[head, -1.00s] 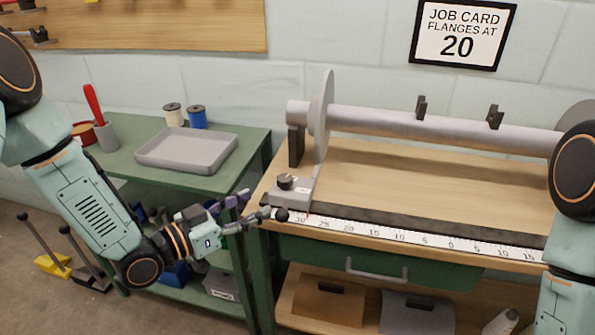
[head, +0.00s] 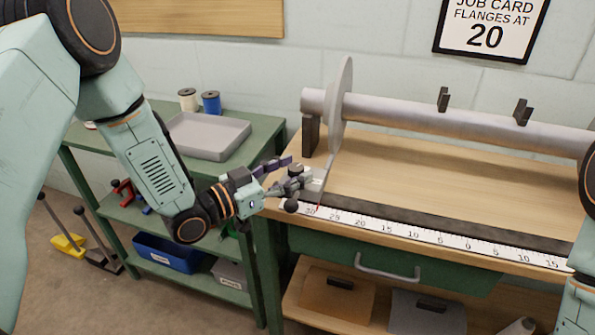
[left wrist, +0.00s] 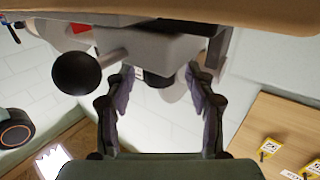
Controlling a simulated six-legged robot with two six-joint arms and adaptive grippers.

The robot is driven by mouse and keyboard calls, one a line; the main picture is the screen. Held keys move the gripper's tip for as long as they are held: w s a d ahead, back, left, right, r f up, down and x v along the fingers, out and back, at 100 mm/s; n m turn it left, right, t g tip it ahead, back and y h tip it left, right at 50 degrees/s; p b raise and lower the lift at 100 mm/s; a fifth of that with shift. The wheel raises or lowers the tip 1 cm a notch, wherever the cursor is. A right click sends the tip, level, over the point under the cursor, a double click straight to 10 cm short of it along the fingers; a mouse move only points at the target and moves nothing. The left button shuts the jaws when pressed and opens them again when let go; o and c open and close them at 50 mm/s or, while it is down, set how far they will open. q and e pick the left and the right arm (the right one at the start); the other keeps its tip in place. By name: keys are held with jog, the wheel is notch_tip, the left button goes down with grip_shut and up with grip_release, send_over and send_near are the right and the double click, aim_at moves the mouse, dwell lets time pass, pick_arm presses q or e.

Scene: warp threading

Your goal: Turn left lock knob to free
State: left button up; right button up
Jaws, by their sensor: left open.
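The left lock knob (head: 296,169) is a small dark knob on the grey block at the foot of the left flange (head: 341,105), partly hidden by my fingers. My left gripper (head: 291,172) is open at that block. In the left wrist view the dark knob (left wrist: 157,80) lies between the two spread fingers (left wrist: 160,70), with gaps at the sides. A black ball handle (head: 291,206) sticks out in front of the block; it is large at left in the left wrist view (left wrist: 78,73). My right gripper is out of view.
The block stands near the 30 mark of the white scale (head: 430,235) along the bench's front edge. The grey roller (head: 450,115) lies behind. A green shelf with a grey tray (head: 208,136) and spools stands left. The job card (head: 490,28) reads 20.

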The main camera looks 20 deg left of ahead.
pick_arm(q)
jog(key=shift+w+d+r, duration=0.1)
jog(key=shift+w+d, duration=0.2)
jog(key=shift+w, duration=0.1)
jog(key=shift+w+d, duration=0.1)
jog(key=shift+w, duration=0.1)
